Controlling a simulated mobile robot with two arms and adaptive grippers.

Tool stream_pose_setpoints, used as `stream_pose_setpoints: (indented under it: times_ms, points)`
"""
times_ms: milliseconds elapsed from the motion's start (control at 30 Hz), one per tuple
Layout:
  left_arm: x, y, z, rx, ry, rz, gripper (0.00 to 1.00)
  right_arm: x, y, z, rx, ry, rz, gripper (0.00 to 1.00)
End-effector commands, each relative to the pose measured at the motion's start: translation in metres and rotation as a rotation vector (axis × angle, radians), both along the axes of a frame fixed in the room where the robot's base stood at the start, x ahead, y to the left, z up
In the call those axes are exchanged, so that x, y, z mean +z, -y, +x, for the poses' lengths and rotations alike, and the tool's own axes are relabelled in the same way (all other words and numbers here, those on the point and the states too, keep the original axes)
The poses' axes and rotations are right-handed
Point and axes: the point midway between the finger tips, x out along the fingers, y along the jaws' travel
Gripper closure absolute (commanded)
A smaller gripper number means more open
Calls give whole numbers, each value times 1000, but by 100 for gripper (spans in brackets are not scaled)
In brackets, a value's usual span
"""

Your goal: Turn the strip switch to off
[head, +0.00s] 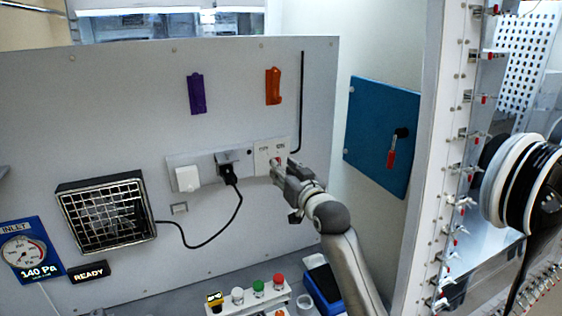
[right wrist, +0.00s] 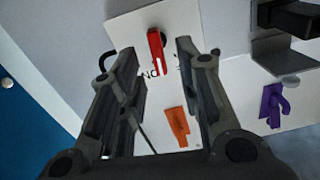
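The strip switch is a red lever (right wrist: 157,48) on a white plate (right wrist: 130,28) in the right wrist view. Its plate (head: 262,155) also shows in the head view, at the right end of the wall strip, with small lettering. My right gripper (head: 280,171) is at the plate's lower right edge and partly covers the lever. In the right wrist view its two fingers (right wrist: 158,58) stand apart, with the lever in line with the gap between them. Neither finger visibly touches the lever. Part of the lettering by the lever shows. My left gripper is in neither view.
A black plug (head: 226,164) with a cable sits left of the switch, beside a white socket cover (head: 187,179). A purple hook (head: 197,94) and an orange hook (head: 273,86) are above. A teal panel (head: 372,150) is at right.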

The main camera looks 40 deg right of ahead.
Motion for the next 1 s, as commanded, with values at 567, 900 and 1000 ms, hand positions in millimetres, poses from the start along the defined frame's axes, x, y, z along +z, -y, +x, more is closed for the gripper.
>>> stream_pose_setpoints:
  times_ms: [567, 900, 1000]
  points:
    - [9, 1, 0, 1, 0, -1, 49, 0, 5, 21, 0, 0, -1, 68]
    - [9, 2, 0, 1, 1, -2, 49, 0, 5, 21, 0, 0, -1, 100]
    - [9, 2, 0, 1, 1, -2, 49, 0, 5, 21, 0, -2, -7, 100]
